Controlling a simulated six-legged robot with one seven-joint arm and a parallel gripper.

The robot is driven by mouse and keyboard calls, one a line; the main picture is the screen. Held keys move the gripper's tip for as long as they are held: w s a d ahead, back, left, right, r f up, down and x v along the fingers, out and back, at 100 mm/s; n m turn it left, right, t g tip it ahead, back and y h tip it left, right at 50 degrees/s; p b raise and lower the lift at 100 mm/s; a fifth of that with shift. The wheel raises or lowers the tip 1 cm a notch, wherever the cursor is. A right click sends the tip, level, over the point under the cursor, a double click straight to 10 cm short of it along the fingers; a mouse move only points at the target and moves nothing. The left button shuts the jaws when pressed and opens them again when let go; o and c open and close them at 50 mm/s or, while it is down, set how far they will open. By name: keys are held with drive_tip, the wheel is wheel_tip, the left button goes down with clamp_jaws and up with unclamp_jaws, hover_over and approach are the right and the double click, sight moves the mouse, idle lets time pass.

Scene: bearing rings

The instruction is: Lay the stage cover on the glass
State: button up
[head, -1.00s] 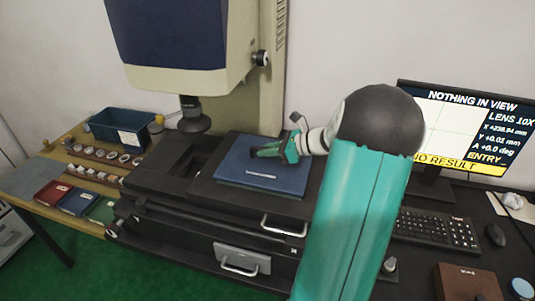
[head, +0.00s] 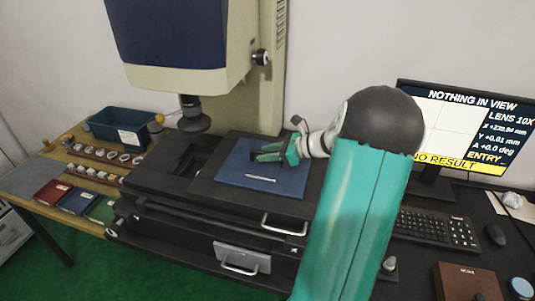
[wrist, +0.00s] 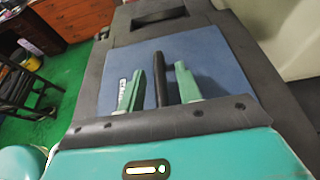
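The stage cover, a flat blue panel (head: 232,177) with a pale label strip, lies flat on the dark stage (head: 205,187). It also fills the middle of the wrist view (wrist: 208,58). No glass shows, so I cannot tell whether it lies under the panel. My gripper (head: 262,153) is just over the panel's back right part. In the wrist view, its two green fingers (wrist: 160,85) are spread apart. A dark bar (wrist: 159,78) stands between them, perhaps the cover's handle. I see no grip on it.
The microscope's lens (head: 194,117) hangs left of the panel, near a recessed opening (head: 180,163) in the stage. A blue bin (head: 118,122) and trays of rings are at left. The monitor (head: 462,125) reads NOTHING IN VIEW; a keyboard (head: 435,230) is below it.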

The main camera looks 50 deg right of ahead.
drive_tip(key=v, duration=1.1)
drive_tip(key=shift+s+d+r, duration=0.1)
drive_tip(key=shift+s+d, duration=0.1)
drive_tip(key=shift+s, duration=0.05)
drive_tip(key=w+a+r+n+g, duration=0.2)
drive_tip(key=a+n+g, duration=0.3)
drive_tip(key=a, duration=0.7)
drive_tip(key=w+a+r+n+g, duration=0.1)
drive_tip(key=w+a+n+g, duration=0.15)
drive_tip(key=a+n, duration=0.7)
drive_tip(key=s+a+r+n+h, duration=0.1)
drive_tip(key=s+a+n+h, duration=0.1)
drive_tip(key=a+n, duration=0.3)
drive_tip(key=s+a+n+h, duration=0.2)
drive_tip(key=s+a+n, duration=0.2)
drive_tip(key=a, duration=0.4)
drive_tip(key=s+a+r+n+t+h, duration=0.1)
drive_tip(key=s+a+n+h, duration=0.1)
drive_tip(key=a+n, duration=0.5)
drive_tip(key=shift+s+a+r, duration=0.15)
drive_tip(key=shift+s+r, duration=0.15)
drive_tip(key=shift+s, duration=0.4)
drive_tip(key=shift+s, duration=0.2)
